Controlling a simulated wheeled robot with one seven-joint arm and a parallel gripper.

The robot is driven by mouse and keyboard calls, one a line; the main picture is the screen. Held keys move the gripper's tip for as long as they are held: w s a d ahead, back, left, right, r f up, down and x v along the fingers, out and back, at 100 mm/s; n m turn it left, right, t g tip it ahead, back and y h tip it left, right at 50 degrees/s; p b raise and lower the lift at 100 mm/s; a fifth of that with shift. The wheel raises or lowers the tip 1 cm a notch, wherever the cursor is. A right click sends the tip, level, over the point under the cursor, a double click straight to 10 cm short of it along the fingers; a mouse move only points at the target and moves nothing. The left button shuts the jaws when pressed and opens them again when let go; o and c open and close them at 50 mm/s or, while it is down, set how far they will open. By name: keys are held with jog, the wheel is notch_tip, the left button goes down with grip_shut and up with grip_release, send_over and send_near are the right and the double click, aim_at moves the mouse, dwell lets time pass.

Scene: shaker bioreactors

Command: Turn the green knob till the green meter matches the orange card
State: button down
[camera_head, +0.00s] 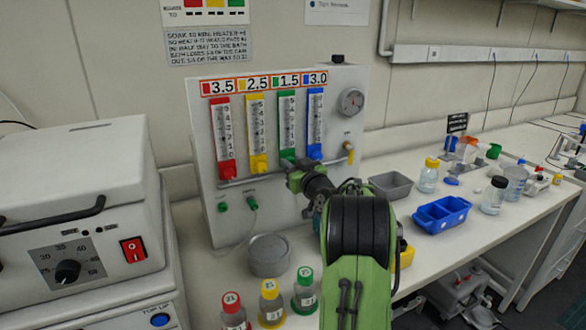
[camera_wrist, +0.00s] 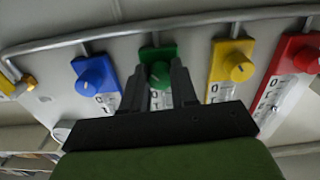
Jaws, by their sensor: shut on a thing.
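The green meter (camera_head: 286,125) is the third upright scale on the grey panel, between the yellow and blue ones. The orange-framed card (camera_head: 290,79) above it reads 1.5. My gripper (camera_head: 296,168) is at the foot of the green meter, and my arm hides most of the green knob there. In the wrist view, the green knob (camera_wrist: 160,72) sits between the two dark fingers of my gripper (camera_wrist: 164,76), which is shut on it. The meter's level is too small to read.
A red knob (camera_wrist: 307,60) and yellow knob (camera_wrist: 239,72) are on one side, a blue knob (camera_wrist: 94,77) on the other. A metal rail (camera_wrist: 130,27) runs past them. Capped bottles (camera_head: 270,303) and a round tin (camera_head: 269,256) stand below the panel.

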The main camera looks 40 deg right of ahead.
jog(key=n+b, duration=0.6)
jog(key=b, duration=0.3)
jog(key=shift+b, duration=0.3)
jog(key=shift+n, duration=0.3)
jog(key=c, duration=0.9)
grip_release()
jog(key=b+v, duration=0.1)
jog(key=v, duration=1.4)
jog(key=shift+s+a+b, duration=0.15)
jog(key=shift+s+b, duration=0.25)
